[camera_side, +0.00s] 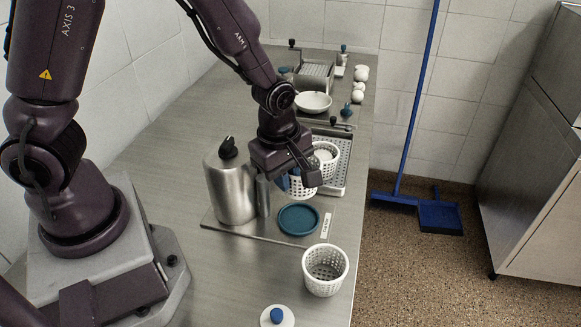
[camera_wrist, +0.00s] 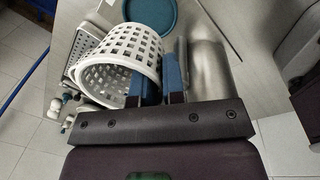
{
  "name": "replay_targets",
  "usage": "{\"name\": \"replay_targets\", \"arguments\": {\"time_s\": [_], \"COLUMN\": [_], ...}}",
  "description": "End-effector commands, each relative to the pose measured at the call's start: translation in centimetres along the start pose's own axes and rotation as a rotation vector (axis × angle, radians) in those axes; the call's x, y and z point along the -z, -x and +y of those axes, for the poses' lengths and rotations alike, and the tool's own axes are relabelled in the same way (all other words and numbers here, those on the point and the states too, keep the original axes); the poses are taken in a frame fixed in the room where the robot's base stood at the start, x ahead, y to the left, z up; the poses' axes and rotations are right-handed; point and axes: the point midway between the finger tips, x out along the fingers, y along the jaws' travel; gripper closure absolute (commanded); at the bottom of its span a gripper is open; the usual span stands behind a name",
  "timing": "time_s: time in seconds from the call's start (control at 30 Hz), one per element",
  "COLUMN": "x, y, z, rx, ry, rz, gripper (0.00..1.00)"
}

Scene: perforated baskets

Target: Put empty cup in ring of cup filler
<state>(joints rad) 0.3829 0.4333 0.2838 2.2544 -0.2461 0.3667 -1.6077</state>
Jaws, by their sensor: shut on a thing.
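The held cup is a white perforated basket (camera_side: 304,187); it also fills much of the left of the wrist view (camera_wrist: 122,42). My gripper (camera_side: 290,180) is shut on it at its rim, with blue finger pads (camera_wrist: 157,86) at the right side of the opening. The cup is held above the bench, behind the ring. The cup filler is a steel canister with a black top (camera_side: 231,185) on a flat plate. A round teal ring (camera_side: 298,219) lies on that plate and also shows in the wrist view (camera_wrist: 152,10). The held cup is apart from the ring.
Another white basket (camera_side: 325,271) stands at the bench's front right. One more (camera_side: 325,153) is on the perforated tray (camera_side: 343,172) behind my gripper. A white lid with blue knob (camera_side: 277,317) is in front. A white bowl (camera_side: 314,103) and round white items are farther back.

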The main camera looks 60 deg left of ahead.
Motion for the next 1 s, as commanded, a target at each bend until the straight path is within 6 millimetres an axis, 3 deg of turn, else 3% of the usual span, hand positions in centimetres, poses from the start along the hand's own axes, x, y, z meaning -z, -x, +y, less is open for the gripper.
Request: {"name": "replay_targets", "arguments": {"time_s": [0.6, 1.0], "x": [0.0, 0.0], "y": [-6.8, -8.0], "z": [-0.8, -0.9], "rx": [0.005, 0.002], "ry": [-0.003, -0.003], "rz": [0.0, 0.0], "gripper": [1.0, 1.0]}}
